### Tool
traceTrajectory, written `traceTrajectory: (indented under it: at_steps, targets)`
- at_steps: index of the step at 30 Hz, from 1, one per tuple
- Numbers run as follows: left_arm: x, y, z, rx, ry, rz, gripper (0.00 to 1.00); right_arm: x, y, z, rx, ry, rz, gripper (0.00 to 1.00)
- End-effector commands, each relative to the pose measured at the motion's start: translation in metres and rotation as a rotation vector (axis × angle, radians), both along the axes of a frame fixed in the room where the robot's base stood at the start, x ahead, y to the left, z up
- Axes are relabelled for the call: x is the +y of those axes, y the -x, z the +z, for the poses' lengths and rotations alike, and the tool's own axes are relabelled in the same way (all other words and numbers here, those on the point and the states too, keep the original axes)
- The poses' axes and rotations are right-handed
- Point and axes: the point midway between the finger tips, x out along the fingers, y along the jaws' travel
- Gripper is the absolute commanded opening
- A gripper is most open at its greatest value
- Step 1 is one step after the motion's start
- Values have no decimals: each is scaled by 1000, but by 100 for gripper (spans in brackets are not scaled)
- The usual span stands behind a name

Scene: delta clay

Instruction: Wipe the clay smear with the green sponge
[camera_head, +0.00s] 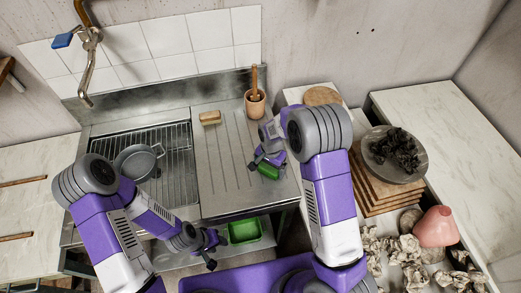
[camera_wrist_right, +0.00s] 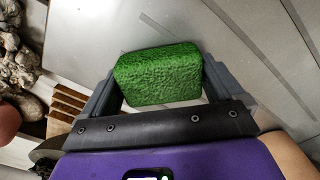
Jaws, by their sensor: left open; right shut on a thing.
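The green sponge (camera_wrist_right: 157,75) is held between the two fingers of my right gripper (camera_wrist_right: 160,88) in the right wrist view. In the head view the sponge (camera_head: 267,171) shows below my right gripper (camera_head: 262,162), over the right side of the steel drainboard (camera_head: 225,180). I cannot tell whether the sponge touches the metal. My left gripper (camera_head: 209,250) is open and empty, low in front of the sink edge. I cannot make out a clay smear on the visible drainboard; part of it is hidden by my right arm.
A tan block (camera_head: 210,118) and a terracotta pot (camera_head: 255,104) with a wooden handle stand at the drainboard's back. A grey pan (camera_head: 138,160) sits on the sink rack (camera_head: 178,170). A green tub (camera_head: 244,230) is below. Stacked boards (camera_head: 375,195) and a plate (camera_head: 412,175) are at right.

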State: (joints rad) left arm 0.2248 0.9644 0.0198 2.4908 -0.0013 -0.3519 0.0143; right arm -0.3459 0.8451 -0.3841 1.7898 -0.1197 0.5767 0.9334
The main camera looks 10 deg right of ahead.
Motion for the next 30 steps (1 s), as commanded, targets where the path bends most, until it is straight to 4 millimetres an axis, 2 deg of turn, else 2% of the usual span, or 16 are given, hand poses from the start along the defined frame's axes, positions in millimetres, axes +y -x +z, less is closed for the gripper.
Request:
traceTrajectory:
  at_steps: [3,6,21,30]
  targets:
    - [0,0,7,0,0,0,43,-1,-1,6,2,1,-2,66]
    - [0,0,14,0,0,0,43,-1,-1,27,-2,-1,-2,66]
    - [0,0,48,0,0,0,43,-1,-1,71,-1,-1,-4,66]
    - [0,0,55,0,0,0,43,-1,0,82,1,-1,-4,66]
